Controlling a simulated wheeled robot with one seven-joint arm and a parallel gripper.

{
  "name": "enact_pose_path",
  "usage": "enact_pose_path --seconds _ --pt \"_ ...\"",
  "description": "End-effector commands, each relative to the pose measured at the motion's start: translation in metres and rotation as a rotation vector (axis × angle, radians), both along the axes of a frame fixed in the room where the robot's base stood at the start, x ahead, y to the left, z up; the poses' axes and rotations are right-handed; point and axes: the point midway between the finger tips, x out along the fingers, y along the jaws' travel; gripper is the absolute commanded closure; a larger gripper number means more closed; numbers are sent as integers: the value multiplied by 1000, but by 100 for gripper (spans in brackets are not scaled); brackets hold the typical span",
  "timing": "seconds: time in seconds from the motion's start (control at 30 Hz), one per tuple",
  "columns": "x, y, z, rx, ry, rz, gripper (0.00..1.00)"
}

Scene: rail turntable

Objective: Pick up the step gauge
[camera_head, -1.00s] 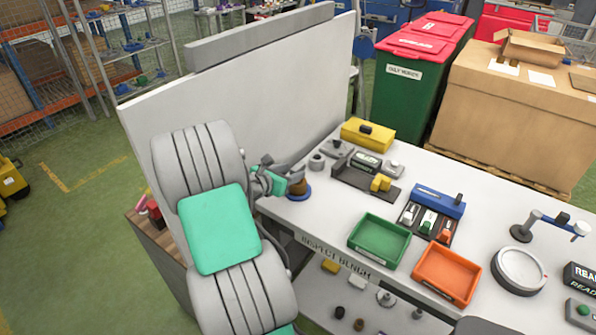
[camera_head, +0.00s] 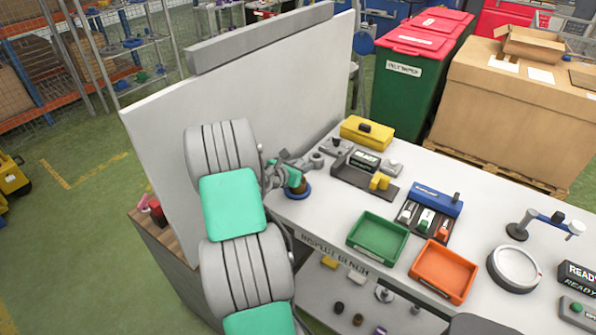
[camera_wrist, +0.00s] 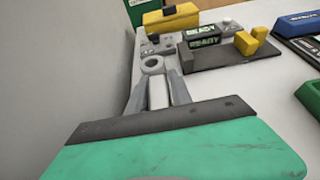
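No part is plainly labelled as the step gauge. A small stepped yellow block (camera_head: 380,182) stands on the dark plate of a READY fixture; it may be the step gauge, but I cannot tell. It also shows in the wrist view (camera_wrist: 246,42). My gripper (camera_head: 309,164) is at the bench's left end, close to the backboard and left of that block. In the wrist view my gripper (camera_wrist: 158,82) has two grey fingers apart, with white surface between them. A grey ring (camera_wrist: 152,64) lies just past the fingertips. It also shows in the head view (camera_head: 317,160).
A brown piece on a blue base (camera_head: 298,194) is beside my gripper. A yellow case (camera_head: 367,132) stands behind the fixture. A green tray (camera_head: 378,258), an orange tray (camera_head: 443,288) and a blue rack (camera_head: 437,200) are to the right. The tall backboard (camera_head: 250,90) borders the left.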

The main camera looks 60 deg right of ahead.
Motion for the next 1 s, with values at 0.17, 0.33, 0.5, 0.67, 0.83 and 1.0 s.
enact_pose_path --seconds 0.17,0.33,0.5,0.67,0.83,1.0 --pt "0 0 0 0 0 0 90" --pt "0 0 0 0 0 0 100" --pt "0 0 0 0 0 0 100" --pt "0 0 1 0 0 0 100" --pt "0 0 1 -1 -1 0 100" --pt "0 0 11 -2 -2 -1 100"
